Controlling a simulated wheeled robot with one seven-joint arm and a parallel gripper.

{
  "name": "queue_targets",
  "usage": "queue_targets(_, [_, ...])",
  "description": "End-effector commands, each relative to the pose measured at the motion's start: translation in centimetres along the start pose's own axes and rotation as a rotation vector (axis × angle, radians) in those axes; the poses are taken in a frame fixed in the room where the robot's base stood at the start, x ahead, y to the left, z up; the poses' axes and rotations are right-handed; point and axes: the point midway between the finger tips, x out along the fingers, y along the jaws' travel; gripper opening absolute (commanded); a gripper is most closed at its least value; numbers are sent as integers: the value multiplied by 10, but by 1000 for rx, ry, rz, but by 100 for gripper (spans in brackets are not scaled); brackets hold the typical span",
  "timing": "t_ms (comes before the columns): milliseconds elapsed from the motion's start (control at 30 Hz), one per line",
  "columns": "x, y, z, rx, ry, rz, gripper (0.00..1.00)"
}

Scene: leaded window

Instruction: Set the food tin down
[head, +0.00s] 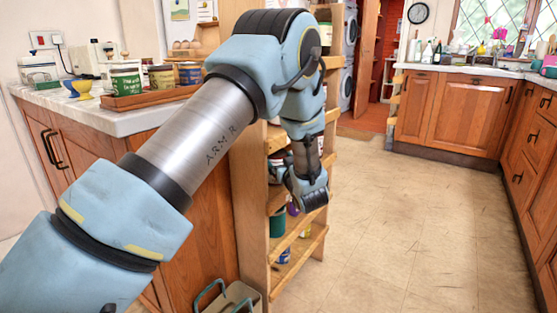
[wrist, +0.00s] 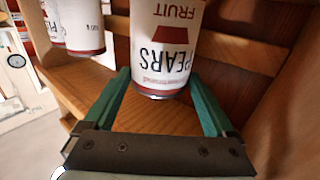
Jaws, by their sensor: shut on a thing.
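The food tin (wrist: 165,45) is a white can with a maroon band, marked PEARS and FRUIT. Its lettering is upside down in the wrist view, and its far end is cut off by the top edge. My gripper (wrist: 160,76) has green fingers, one on each side of the tin, and is shut on it. In the head view my wrist is at the wooden shelf unit (head: 285,241). My arm hides the fingers and the held tin there. Whether the tin touches a shelf board cannot be told.
In the wrist view other tins (wrist: 82,25) stand to the left of the held one, and wooden boards (wrist: 235,45) are close behind and to the right. In the head view a counter (head: 125,122) with a tray of tins (head: 150,97) is at left. The floor (head: 415,215) is clear.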

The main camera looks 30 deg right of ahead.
Motion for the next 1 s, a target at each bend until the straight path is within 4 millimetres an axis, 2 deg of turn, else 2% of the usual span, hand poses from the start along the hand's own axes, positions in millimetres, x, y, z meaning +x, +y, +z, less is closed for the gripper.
queue_targets(33, [0,0,2,0,0,0,91])
queue_targets(133, [0,0,1,0,0,0,100])
queue_targets(467, [-3,0,-2,0,-1,1,100])
queue_targets(567, [-17,0,-2,1,-1,1,100])
queue_targets(800, [-68,1,-2,2,-2,2,100])
queue_targets(1000, [-103,1,-2,1,0,3,100])
